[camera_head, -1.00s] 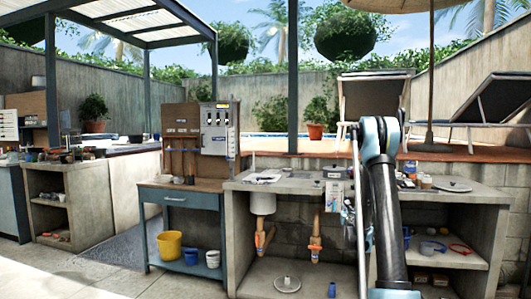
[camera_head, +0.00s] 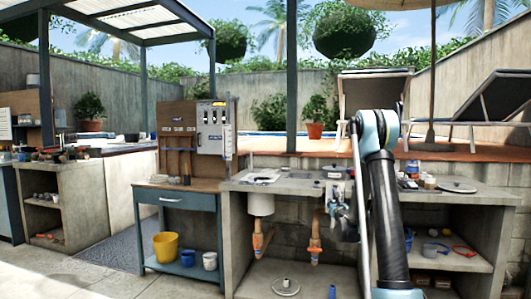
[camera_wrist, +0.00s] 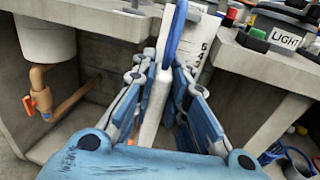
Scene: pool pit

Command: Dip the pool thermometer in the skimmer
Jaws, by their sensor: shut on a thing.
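My gripper (camera_wrist: 158,95) is shut on a slim white thing with a blue upper part, which looks like the pool thermometer (camera_wrist: 152,110). The blue finger pads stand on both sides of it, and it tilts slightly. In the head view, my gripper (camera_head: 340,208) is in front of the counter's front edge, partly hidden by my arm; the thermometer is too small to make out there. A white round basin (camera_wrist: 45,38) hangs under the counter left of my gripper and may be the skimmer. It also shows in the head view (camera_head: 261,203). Its opening is hidden.
The concrete counter (camera_head: 290,187) carries small items. Behind my gripper is a white numbered card (camera_wrist: 203,50). Pipes with orange handles (camera_wrist: 30,105) run below. A blue bench (camera_head: 178,203) stands left.

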